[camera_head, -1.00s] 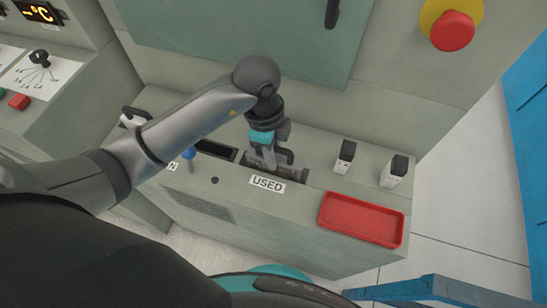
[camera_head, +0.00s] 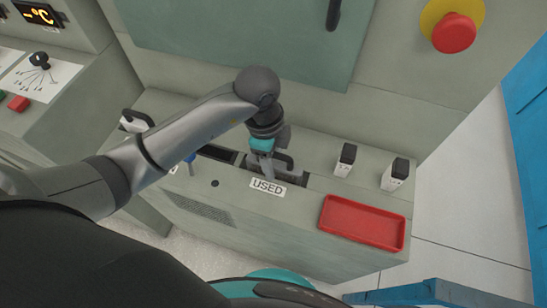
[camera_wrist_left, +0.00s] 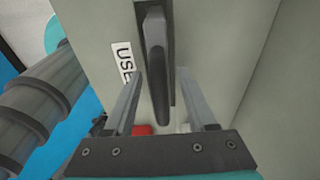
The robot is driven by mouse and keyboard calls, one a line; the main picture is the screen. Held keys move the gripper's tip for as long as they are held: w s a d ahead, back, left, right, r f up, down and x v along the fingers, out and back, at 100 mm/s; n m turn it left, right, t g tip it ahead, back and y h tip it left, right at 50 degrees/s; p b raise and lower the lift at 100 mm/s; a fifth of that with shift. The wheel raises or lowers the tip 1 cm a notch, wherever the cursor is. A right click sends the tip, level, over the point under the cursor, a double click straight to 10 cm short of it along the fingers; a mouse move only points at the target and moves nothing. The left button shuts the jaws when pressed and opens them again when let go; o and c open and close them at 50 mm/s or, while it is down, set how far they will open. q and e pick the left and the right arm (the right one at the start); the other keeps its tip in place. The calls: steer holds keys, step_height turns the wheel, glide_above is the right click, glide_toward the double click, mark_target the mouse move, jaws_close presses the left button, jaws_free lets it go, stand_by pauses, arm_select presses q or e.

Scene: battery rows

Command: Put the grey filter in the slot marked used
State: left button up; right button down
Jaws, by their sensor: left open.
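The grey filter (camera_head: 291,171) sits in the slot behind the white USED label (camera_head: 268,187) in the head view. Its dark grey handle (camera_wrist_left: 156,75) stands up in the left wrist view, between my finger lines. My left gripper (camera_head: 268,168) is over the left part of this slot, partly hiding the filter. In the left wrist view the two fingers of the gripper (camera_wrist_left: 163,78) are spread apart, with a gap to the handle on each side. How deep the filter sits cannot be told. My right gripper is not in view.
A red tray (camera_head: 361,222) lies right of the slot. Two white blocks with black tops (camera_head: 345,160) (camera_head: 395,175) stand behind it. A white item with a black handle (camera_head: 134,121) stands further left.

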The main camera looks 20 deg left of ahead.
arm_select(q)
steer(key=r+p, duration=0.1)
steer(key=r, duration=0.3)
steer(key=r+p, duration=0.1)
steer(key=r, duration=0.1)
steer(key=shift+w+a+r+p, duration=0.1)
steer(key=shift+a+r+p, duration=0.15)
steer(key=shift+a+p, duration=0.1)
steer(key=r, duration=0.1)
steer(key=r+p, duration=0.1)
steer(key=r, duration=0.3)
steer(key=shift+a+r+p, duration=0.15)
steer(key=shift+a+p, duration=0.15)
steer(key=shift+a, duration=0.05)
steer(key=shift+r, duration=0.25)
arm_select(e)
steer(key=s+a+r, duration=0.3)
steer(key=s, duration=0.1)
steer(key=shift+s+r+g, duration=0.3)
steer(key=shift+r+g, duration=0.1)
